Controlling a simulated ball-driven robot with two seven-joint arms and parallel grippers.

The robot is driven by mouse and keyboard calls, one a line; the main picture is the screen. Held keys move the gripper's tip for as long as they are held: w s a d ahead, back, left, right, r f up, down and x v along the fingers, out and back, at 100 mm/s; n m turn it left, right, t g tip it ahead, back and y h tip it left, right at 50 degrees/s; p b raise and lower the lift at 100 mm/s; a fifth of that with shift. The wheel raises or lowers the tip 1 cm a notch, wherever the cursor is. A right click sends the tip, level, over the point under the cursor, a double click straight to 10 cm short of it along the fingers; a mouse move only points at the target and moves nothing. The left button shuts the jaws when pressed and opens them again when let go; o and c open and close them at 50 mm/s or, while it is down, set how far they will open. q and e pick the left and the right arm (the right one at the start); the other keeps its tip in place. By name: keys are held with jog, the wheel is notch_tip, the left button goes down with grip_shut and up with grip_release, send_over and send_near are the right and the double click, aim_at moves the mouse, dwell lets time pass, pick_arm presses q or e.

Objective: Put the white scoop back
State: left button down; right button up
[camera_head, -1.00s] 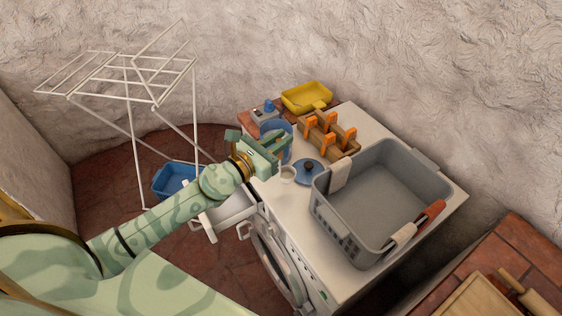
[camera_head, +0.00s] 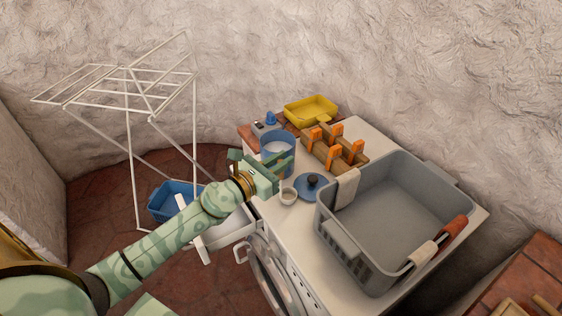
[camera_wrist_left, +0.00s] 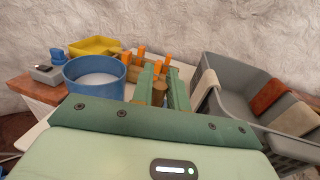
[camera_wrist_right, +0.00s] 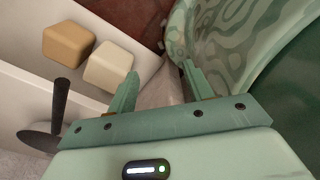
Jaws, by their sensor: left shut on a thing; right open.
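The white scoop (camera_head: 288,196) shows as a small pale cup just below my left gripper (camera_head: 284,168), at the counter's left edge. My left gripper is shut on it; the fingers hide most of its handle. In the left wrist view the left fingers (camera_wrist_left: 164,85) point toward the wooden rack, and the cup is hidden. The blue tub (camera_head: 267,141), with white contents, stands just behind the left gripper and is open. Its blue lid (camera_head: 306,190) with a dark knob lies to the right. My right gripper (camera_wrist_right: 160,80) is open and empty, out of the head view.
A grey basket (camera_head: 345,246) with cloths on its rim fills the counter's right. A wooden rack (camera_head: 328,157) with orange clips and a yellow tray (camera_head: 311,111) stand behind. A drying rack (camera_head: 130,85) stands left. Tan (camera_wrist_right: 68,43) and cream blocks (camera_wrist_right: 108,67) lie near the right gripper.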

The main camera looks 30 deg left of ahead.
pick_arm(q)
jog(key=c, duration=1.4)
grip_release()
jog(key=shift+f, duration=0.15)
jog(key=shift+s+a, duration=0.1)
jog(key=shift+s, duration=0.05)
jog(key=b+v, duration=0.3)
jog(key=v, duration=0.8)
jog(key=shift+s+b, duration=0.3)
jog(key=shift+s, duration=0.05)
